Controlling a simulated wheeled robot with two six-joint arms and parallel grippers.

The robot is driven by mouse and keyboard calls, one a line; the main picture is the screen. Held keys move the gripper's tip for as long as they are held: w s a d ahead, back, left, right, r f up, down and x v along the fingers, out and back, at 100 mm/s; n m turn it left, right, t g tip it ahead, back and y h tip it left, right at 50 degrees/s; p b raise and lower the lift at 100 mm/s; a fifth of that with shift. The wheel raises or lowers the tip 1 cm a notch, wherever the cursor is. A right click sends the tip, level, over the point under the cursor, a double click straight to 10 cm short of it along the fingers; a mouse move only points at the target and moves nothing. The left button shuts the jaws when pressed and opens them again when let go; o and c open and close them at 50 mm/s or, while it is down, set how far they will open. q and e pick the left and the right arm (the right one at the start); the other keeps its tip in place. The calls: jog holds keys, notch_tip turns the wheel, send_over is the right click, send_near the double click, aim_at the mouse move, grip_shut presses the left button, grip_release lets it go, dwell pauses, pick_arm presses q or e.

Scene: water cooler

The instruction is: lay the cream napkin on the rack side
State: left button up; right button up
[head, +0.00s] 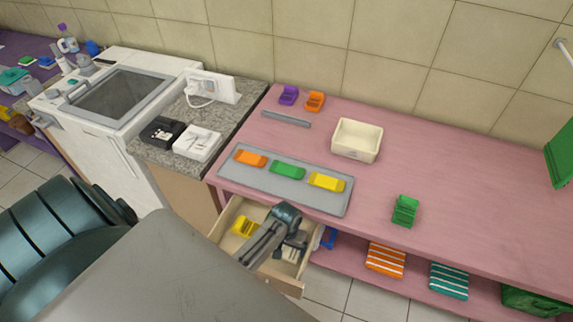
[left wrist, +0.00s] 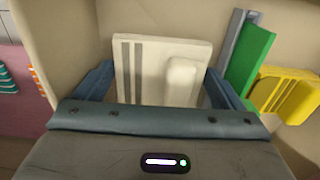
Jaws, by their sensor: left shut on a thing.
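My left gripper (head: 291,244) reaches down into the open drawer (head: 228,212) under the pink counter. In the left wrist view its two blue fingers (left wrist: 160,88) are on either side of the cream napkin (left wrist: 150,80), a flat pale block with grey stripes and a rounded raised part. The gripper is shut on it. In the head view the napkin is mostly hidden by the gripper and I cannot make out its outline. I cannot tell which thing is the rack. My right gripper is not in view.
A yellow item (head: 244,227) lies in the drawer; a green piece (left wrist: 252,58) also stands there. The grey tray (head: 333,204) with orange, green and yellow items lies above on the pink counter (head: 460,175), near a cream bin (head: 356,140). The counter's right part is mostly clear.

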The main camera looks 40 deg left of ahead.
aim_at(287, 248)
pick_arm(q)
jog(key=shift+f, duration=0.65)
jog(key=o, duration=0.7)
jog(key=shift+r, duration=0.1)
notch_tip(287, 248, up, 11)
jog(key=shift+f+b, duration=0.15)
jog(key=shift+b, duration=1.1)
